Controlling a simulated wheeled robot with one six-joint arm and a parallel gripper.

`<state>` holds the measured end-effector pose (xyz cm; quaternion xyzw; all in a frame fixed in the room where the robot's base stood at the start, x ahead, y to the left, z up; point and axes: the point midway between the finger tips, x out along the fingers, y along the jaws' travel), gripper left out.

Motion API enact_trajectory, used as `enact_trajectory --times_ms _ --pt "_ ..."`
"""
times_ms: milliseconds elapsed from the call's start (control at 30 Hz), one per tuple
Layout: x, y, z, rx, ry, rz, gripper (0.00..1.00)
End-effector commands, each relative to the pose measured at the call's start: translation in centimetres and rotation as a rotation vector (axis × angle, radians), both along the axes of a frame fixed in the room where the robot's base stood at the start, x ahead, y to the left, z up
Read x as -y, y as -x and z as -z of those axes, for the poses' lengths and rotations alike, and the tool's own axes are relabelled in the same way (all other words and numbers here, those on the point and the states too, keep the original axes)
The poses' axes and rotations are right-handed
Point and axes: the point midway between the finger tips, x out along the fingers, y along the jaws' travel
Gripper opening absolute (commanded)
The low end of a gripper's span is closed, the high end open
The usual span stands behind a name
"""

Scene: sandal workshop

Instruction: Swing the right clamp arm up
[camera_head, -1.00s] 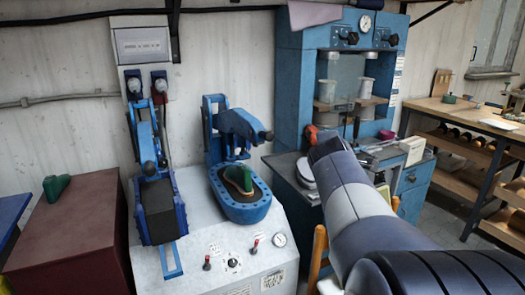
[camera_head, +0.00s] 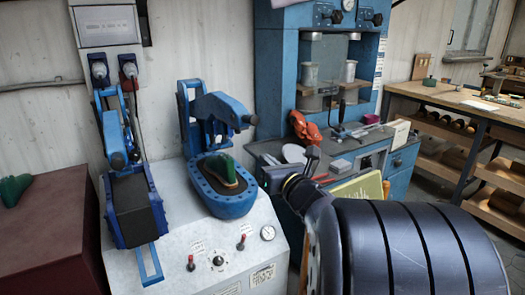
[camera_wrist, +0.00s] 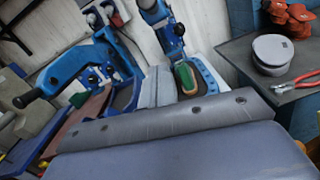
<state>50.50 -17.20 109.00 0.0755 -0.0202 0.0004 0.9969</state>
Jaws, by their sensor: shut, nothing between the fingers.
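The right clamp arm (camera_head: 222,108) is blue and juts out roughly level from its upright bracket, above the back of the right oval blue basin (camera_head: 225,203). A green sole-shaped piece (camera_head: 222,172) sits in that basin. The left clamp arm (camera_head: 115,138) is blue and slopes down over a black pad (camera_head: 130,205). My gripper (camera_head: 275,180) is shut and empty, in front of the bench, right of the basin and apart from the clamp arm. Its fingertips are small and hard to make out. The wrist view shows the green piece (camera_wrist: 187,78) in its basin.
The white machine console (camera_head: 210,245) has knobs and a gauge. A blue press cabinet (camera_head: 275,70) and a cluttered bench stand behind my arm. A dark red box (camera_head: 50,235) is at the left. A wooden workbench (camera_head: 440,100) stands at the far right.

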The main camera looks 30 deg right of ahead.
Motion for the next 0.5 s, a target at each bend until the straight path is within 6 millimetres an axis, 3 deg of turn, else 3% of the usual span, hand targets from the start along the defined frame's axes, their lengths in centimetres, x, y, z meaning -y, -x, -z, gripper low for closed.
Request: enact_trajectory --times_ms 467,500 --pt "-0.1 -8.7 -0.4 -0.003 -0.004 -0.002 0.00" --pt "0.1 -9.0 -1.2 0.001 -0.003 0.000 0.00"
